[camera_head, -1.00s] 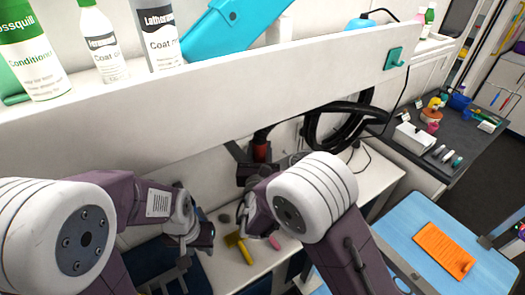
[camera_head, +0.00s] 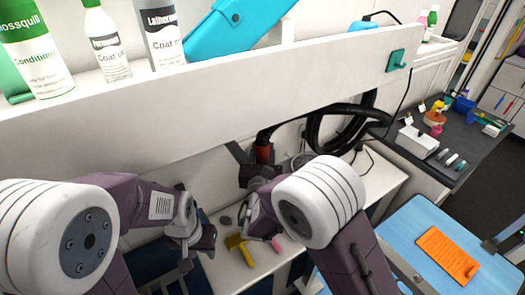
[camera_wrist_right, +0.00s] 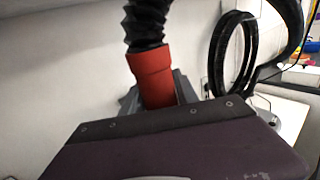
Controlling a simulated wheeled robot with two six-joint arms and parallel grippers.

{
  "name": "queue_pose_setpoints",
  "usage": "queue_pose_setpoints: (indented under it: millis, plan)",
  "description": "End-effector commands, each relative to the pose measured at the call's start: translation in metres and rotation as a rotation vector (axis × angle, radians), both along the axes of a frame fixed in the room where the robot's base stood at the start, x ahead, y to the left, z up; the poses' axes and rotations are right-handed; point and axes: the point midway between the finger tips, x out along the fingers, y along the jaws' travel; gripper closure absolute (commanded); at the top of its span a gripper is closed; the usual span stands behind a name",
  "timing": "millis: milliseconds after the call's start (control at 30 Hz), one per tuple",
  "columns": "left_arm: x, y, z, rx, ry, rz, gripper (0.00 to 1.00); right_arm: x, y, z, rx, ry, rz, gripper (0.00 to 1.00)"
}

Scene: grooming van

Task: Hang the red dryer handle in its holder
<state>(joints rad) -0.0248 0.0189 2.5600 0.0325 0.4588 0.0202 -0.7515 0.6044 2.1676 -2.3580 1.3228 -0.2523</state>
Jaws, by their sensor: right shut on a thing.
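The red dryer handle (camera_head: 263,152) is upright under the shelf, close to the back wall, with a black hose leaving its top. It also shows in the right wrist view (camera_wrist_right: 152,76), with the ribbed hose above it. My right gripper (camera_head: 257,174) is shut on the handle's lower part; my own wrist hides its fingertips. A grey angled piece (camera_head: 237,152) stands just left of the handle; I cannot tell whether it is the holder or whether they touch. My left gripper (camera_head: 203,238) is low at left over the counter, its jaw opening unclear.
A white shelf (camera_head: 300,62) with bottles and a turquoise case overhangs the arms. A yellow brush (camera_head: 239,248) and a pink item (camera_head: 277,246) lie on the counter below. A coiled black hose (camera_head: 345,130) hangs to the right. A blue table (camera_head: 410,235) stands at right.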

Motion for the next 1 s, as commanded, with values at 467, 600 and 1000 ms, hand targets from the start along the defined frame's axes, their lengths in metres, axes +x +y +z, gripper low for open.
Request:
queue_pose_setpoints:
  millis: [467,600,1000]
  plan:
    - [0.000,0.000,-0.007,0.000,0.000,0.000,0.64,0.000,0.000,-0.005,0.001,-0.003,0.000,1.00]
    - [0.000,0.000,-0.013,0.000,0.000,0.000,0.64,-0.001,0.000,-0.009,0.001,-0.003,0.000,1.00]
    - [0.000,0.000,-0.016,0.000,0.000,0.000,0.64,-0.001,0.000,-0.011,0.001,-0.003,0.000,0.61]
